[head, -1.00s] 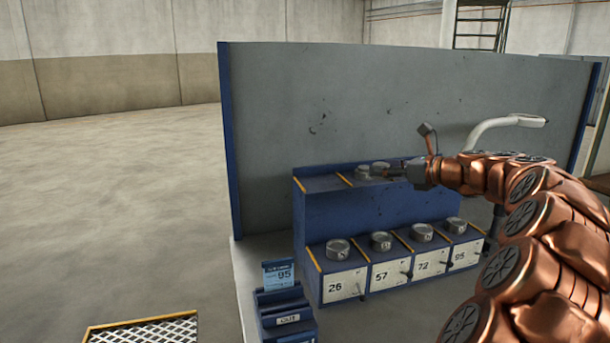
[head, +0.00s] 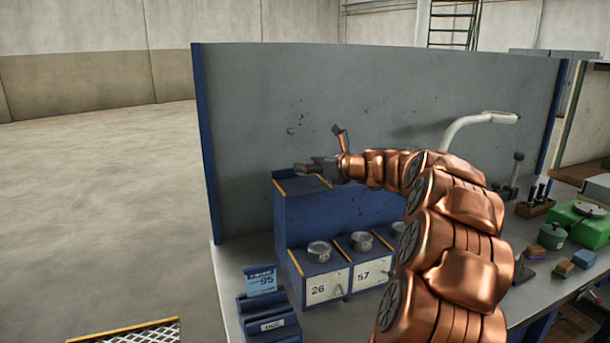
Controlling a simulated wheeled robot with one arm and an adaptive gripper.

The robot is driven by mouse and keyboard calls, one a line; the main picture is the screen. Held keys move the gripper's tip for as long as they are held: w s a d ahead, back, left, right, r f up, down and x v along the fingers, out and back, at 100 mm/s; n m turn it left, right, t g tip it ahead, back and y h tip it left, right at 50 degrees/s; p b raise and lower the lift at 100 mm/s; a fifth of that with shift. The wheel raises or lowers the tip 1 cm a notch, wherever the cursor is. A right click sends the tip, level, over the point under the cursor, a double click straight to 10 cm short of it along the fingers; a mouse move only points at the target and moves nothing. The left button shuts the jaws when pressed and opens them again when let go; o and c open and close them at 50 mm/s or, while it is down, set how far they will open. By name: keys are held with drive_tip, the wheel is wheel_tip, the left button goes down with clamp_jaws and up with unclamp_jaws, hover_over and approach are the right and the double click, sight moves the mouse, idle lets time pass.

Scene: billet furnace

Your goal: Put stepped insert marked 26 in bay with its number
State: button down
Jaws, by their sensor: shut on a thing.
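My gripper (head: 306,168) is over the left end of the blue rack's upper shelf (head: 300,187). It is shut on a small grey piece, probably a stepped insert; the jaws largely hide it and no number on it can be read. The bay marked 26 (head: 325,289) is at the lower left of the rack, below my gripper. A round grey metal piece (head: 319,251) sits on top of this bay, its mark too small to read. My arm hides the rack's right part.
The bay marked 57 (head: 369,275) has another round piece (head: 361,241) on top. A blue stand with a card reading 95 (head: 262,280) is at front left. A wooden block (head: 536,208), green box (head: 588,222) and small blocks lie right. A grey panel (head: 400,100) stands behind.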

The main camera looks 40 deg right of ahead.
sight(305, 186)
drive_tip(key=shift+w+a, duration=0.25)
drive_tip(key=shift+w, duration=0.15)
drive_tip(key=shift+w+a+f, duration=0.1)
drive_tip(key=shift+w+f, duration=0.05)
drive_tip(key=shift+f, duration=0.7)
drive_tip(key=shift+w+a+f, duration=0.1)
drive_tip(key=shift+f, duration=0.75)
drive_tip(key=shift+f, duration=0.1)
drive_tip(key=shift+c, duration=1.2)
unclamp_jaws()
drive_tip(key=shift+f, duration=0.1)
drive_tip(key=shift+s+d, duration=0.1)
drive_tip(key=shift+s, duration=0.05)
drive_tip(key=b+v, duration=0.1)
drive_tip(key=v, duration=1)
drive_tip(key=shift+s+b, duration=0.3)
drive_tip(key=shift+s, duration=0.05)
